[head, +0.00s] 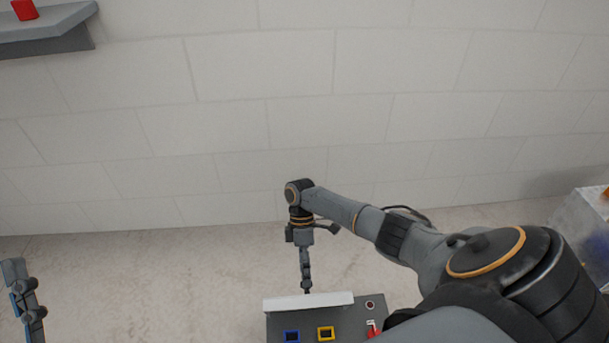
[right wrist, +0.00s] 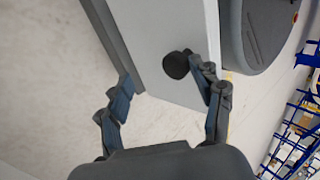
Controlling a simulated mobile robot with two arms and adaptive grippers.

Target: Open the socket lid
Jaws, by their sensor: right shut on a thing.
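The white lid (head: 308,300) lies along the far side of a grey panel box (head: 350,316) at the bottom of the head view. A blue-framed square (head: 292,336) and a yellow-framed square (head: 325,333) show uncovered in front of it. My right gripper (head: 306,288) reaches down to the lid's far edge. A black knob (right wrist: 176,64) on the lid is beside one finger. My left gripper (head: 30,302) is partly in view at lower left, its opening unclear.
A round button (head: 370,305) and a red part (head: 373,329) are on the panel's right side. A grey shelf (head: 50,28) with a red object (head: 25,9) is at upper left. A metallic box (head: 584,225) stands at far right. The floor left of the panel is clear.

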